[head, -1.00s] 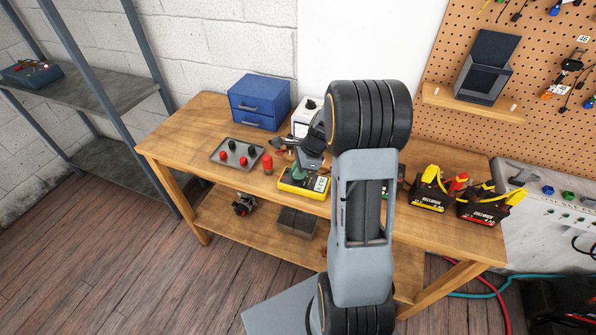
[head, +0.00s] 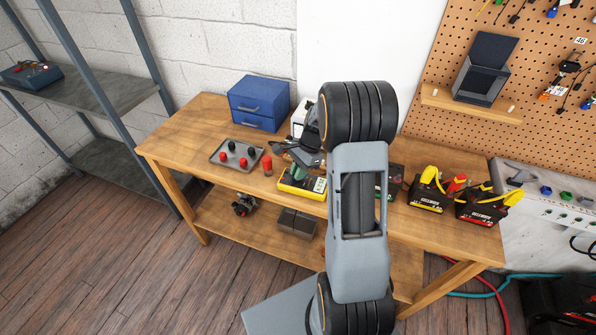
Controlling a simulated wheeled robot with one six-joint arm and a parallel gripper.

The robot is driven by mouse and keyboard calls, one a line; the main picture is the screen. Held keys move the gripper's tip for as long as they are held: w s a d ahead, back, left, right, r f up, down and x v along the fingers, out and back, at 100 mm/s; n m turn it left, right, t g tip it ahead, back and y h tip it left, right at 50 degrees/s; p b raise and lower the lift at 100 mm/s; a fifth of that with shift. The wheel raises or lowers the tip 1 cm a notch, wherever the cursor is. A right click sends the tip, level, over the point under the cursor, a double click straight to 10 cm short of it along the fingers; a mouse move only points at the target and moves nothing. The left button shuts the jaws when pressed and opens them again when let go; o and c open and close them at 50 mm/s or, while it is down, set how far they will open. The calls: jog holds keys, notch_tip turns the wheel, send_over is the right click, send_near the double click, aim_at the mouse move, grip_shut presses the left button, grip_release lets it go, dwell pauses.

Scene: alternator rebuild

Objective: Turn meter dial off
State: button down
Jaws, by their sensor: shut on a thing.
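The yellow meter (head: 290,187) lies on the wooden workbench, left of my forearm in the head view. Its green dial (head: 299,172) shows at the meter's upper part, just under my gripper. My gripper (head: 297,165) points down over the meter and is shut on the dial. The wrist and gripper body cover much of the dial, so its pointer and setting cannot be read. My arm hides the area to the right of the meter.
A grey tray (head: 221,160) with red and black knobs lies left of the meter, with a red cylinder (head: 267,166) between them. A blue drawer box (head: 232,112) stands behind. Black battery packs (head: 428,199) with yellow clamps stand at the right. The bench's left end is clear.

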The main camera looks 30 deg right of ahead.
jog(key=n+g, duration=0.1)
jog(key=n, duration=0.2)
jog(key=n+g+h, duration=0.1)
jog(key=n, duration=0.2)
jog(key=shift+w+n, duration=0.1)
jog(key=shift+n, duration=0.3)
jog(key=shift+g, duration=0.3)
jog(key=c, duration=1.2)
grip_release()
jog(key=shift+o, duration=0.2)
jog(key=v, duration=1.3)
jog(key=shift+r+b, duration=0.35)
jog(key=shift+r, duration=0.1)
jog(key=shift+w, duration=0.1)
